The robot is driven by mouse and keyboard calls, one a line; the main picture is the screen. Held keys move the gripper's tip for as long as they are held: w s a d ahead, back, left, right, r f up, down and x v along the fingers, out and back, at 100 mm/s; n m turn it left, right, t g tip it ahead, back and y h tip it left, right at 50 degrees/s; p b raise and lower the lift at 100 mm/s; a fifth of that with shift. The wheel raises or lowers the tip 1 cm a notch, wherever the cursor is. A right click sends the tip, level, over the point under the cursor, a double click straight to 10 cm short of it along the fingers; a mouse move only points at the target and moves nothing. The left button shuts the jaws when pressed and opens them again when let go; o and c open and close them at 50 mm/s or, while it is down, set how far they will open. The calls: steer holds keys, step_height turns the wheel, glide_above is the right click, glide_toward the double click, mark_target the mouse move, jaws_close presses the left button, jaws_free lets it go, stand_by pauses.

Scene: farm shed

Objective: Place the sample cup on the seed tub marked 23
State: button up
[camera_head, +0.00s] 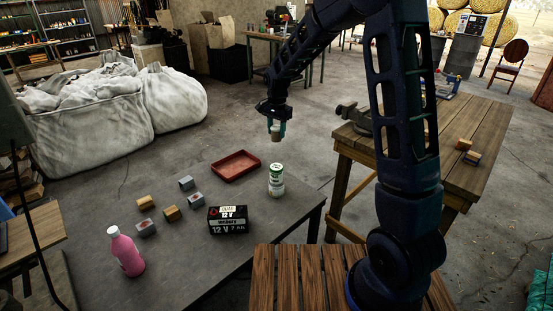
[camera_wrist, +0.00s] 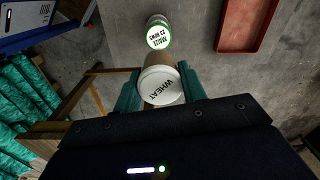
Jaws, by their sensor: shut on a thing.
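My gripper (camera_head: 276,127) is shut on the sample cup (camera_head: 276,135) and holds it in the air, above and apart from the table. In the wrist view the cup's white lid (camera_wrist: 161,86) reads WHEAT, and its brownish side sits between the two green fingers of my gripper (camera_wrist: 160,82). A white and green seed tub (camera_head: 276,180) stands upright on the dark table, below the cup in the head view. In the wrist view the tub's lid (camera_wrist: 158,38) seems to read MAIZE with 23 under it; the small print is unclear. The cup hides part of the tub's side there.
The dark table (camera_head: 180,252) also holds a red tray (camera_head: 236,166), a black battery (camera_head: 227,219), several small blocks and a pink bottle (camera_head: 126,252). A wooden bench (camera_head: 478,115) with a vise stands at right. Bare tabletop lies around the tub.

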step_height(320, 180, down, 13)
steer(key=shift+r, duration=0.1)
stand_by(0.5)
steer(key=shift+f, duration=0.2)
steer(key=o, duration=1)
